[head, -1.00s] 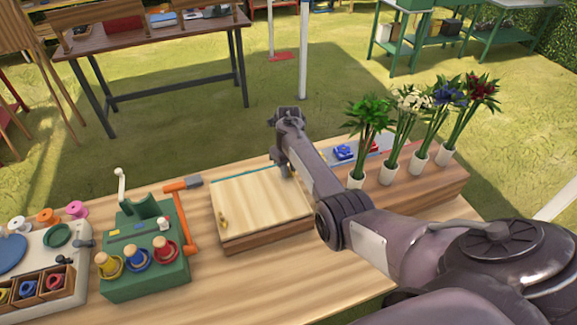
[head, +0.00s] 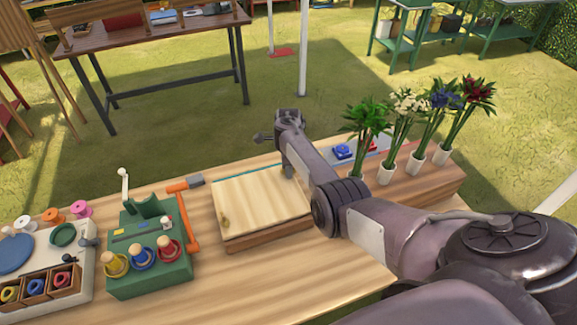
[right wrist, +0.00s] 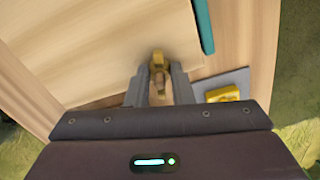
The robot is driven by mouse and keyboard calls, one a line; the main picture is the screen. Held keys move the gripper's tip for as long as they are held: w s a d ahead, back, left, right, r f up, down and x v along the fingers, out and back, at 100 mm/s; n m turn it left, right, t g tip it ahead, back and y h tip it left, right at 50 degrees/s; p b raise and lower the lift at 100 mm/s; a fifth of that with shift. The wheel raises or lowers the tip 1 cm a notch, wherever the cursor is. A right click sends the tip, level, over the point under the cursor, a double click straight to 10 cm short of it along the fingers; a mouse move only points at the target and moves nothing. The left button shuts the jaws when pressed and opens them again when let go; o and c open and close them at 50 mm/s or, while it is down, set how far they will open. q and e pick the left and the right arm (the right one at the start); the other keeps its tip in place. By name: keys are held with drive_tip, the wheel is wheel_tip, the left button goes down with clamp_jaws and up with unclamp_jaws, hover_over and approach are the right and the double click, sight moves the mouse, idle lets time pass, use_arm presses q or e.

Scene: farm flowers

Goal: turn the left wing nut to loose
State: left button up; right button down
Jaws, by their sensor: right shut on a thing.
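A flat wooden press (head: 258,195) with a pale board on top lies on the table. One small brass wing nut (head: 224,221) shows at its near left corner in the head view, with nothing holding it. My right gripper (head: 288,173) points down at the far right part of the board. In the right wrist view, my right gripper (right wrist: 158,88) is shut on another brass wing nut (right wrist: 158,62) near the board's edge. The fingers cover its sides. I cannot tell its thread position. My left gripper is not in view.
A green stand (head: 150,270) with several spools and an orange-handled tool (head: 190,215) are left of the press. Several flower vases (head: 412,167) stand to the right. A grey tray (right wrist: 207,84) with a yellow block (right wrist: 222,94) lies close to my right gripper.

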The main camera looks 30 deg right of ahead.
drive_tip(key=n, duration=0.4)
drive_tip(key=shift+n+p, duration=0.35)
drive_tip(key=shift+n, duration=0.05)
drive_tip(key=n, duration=0.5)
drive_tip(key=shift+p, duration=0.35)
drive_tip(key=n, duration=1.5)
drive_tip(key=shift+n, duration=0.4)
drive_tip(key=n, duration=0.4)
drive_tip(key=shift+n+b, duration=0.3)
drive_tip(key=shift+b, duration=0.05)
drive_tip(key=n+b, duration=0.1)
drive_tip(key=n, duration=0.3)
drive_tip(key=n+b, duration=0.1)
drive_tip(key=n, duration=0.3)
drive_tip(key=shift+n+b, duration=0.3)
